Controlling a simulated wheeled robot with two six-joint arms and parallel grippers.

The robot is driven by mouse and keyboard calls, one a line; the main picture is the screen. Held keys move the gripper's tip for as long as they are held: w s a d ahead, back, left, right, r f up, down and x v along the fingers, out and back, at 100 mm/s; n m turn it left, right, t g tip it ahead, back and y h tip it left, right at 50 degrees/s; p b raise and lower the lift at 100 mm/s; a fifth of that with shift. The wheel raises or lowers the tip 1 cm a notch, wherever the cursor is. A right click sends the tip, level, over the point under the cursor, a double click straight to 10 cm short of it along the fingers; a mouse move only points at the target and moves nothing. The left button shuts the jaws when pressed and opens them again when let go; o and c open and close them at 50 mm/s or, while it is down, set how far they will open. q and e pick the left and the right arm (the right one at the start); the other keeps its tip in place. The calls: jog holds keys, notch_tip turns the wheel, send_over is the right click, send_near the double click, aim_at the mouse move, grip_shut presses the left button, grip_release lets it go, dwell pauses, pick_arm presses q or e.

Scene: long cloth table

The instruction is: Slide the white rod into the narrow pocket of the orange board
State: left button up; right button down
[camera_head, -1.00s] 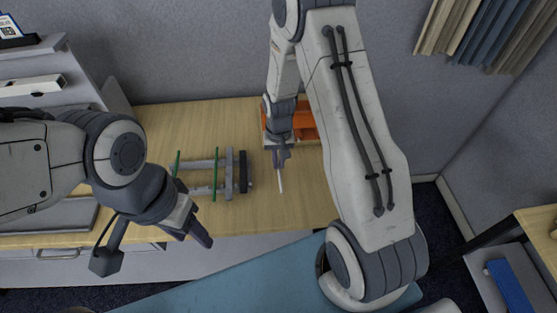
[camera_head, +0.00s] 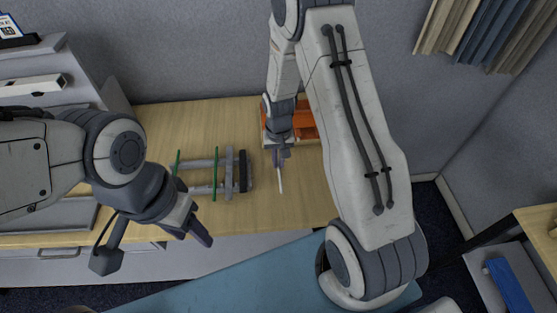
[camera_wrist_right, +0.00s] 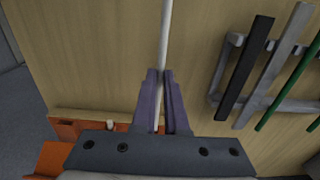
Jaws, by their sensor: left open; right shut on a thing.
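The white rod (camera_head: 281,180) is thin and points toward the table's front edge in the head view. My right gripper (camera_head: 280,155) is shut on it. In the right wrist view the rod (camera_wrist_right: 165,45) runs up from between the purple fingers of my right gripper (camera_wrist_right: 162,100). The orange board (camera_head: 306,122) stands at the back of the table, partly hidden behind my right arm. Its edge also shows at the lower left of the right wrist view (camera_wrist_right: 65,130). The narrow pocket cannot be made out. My left gripper (camera_head: 198,222) is open and empty, near the front edge.
A grey rack (camera_head: 228,175) with green rods and a black bar lies left of the white rod. It also shows at the right of the wrist view (camera_wrist_right: 262,75). The wooden table (camera_head: 305,205) is clear right of the rod. Shelves (camera_head: 40,85) stand at the left.

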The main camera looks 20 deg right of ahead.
jog(key=shift+w+d, duration=0.25)
jog(key=shift+w, duration=0.55)
jog(key=shift+w+d, duration=0.2)
jog(key=shift+w, duration=0.6)
dwell(0.3)
jog(key=shift+w+d, duration=0.1)
jog(key=shift+w, duration=0.2)
jog(key=shift+w+d, duration=0.25)
jog(key=shift+w, duration=0.55)
jog(key=shift+w+d, duration=0.15)
jog(key=shift+w, duration=0.35)
jog(key=shift+w+d, duration=0.15)
jog(key=shift+w, duration=0.35)
jog(key=shift+w+d, duration=0.1)
jog(key=shift+w, duration=0.15)
jog(key=shift+w+d, duration=0.25)
jog(key=shift+w, duration=0.7)
jog(key=c, duration=0.9)
grip_release()
jog(key=shift+w, duration=0.1)
jog(key=shift+o, duration=0.2)
